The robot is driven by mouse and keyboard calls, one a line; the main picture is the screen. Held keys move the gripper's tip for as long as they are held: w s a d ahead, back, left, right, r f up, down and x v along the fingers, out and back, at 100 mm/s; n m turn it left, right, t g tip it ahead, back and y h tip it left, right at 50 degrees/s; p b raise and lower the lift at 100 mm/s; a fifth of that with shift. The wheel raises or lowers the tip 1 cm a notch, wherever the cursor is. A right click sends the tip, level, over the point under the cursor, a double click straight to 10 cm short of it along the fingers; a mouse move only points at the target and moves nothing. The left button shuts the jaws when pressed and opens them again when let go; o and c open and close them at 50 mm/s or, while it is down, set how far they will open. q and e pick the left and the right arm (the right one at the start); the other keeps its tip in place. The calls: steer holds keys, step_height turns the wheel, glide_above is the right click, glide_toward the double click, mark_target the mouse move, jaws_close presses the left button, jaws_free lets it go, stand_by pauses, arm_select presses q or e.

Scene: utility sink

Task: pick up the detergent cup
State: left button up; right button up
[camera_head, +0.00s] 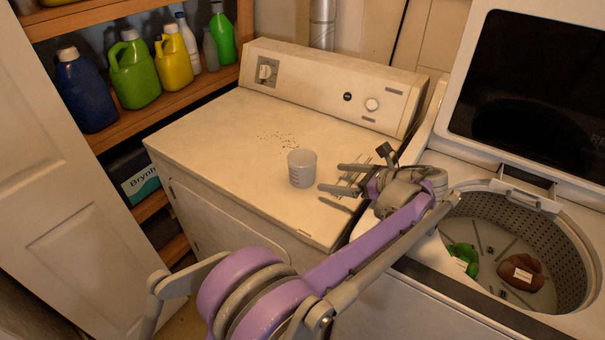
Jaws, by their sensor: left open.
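The detergent cup (301,169) is a small translucent whitish cup with faint markings. It stands upright on the flat white top of the dryer (225,150), near its front right part. My left gripper (330,179) is just to the right of the cup, with its fingers pointing left toward it. The fingers are apart and nothing is between them. A small gap seems to separate the fingertips from the cup. My right gripper is not in view.
The open washer drum (515,235) at the right holds a green cloth (464,257) and a brown one (521,272). The dryer's control panel (335,85) rises behind. Shelves with several bottles (135,70) stand left. The dryer top left of the cup is clear except for small specks.

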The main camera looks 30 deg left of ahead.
mark_target(314, 175)
arm_select(q)
steer(key=x, duration=0.5)
steer(key=shift+x, duration=2.8)
steer(key=shift+d+f, duration=0.1)
steer(key=c, duration=1.2)
steer(key=shift+o, duration=0.2)
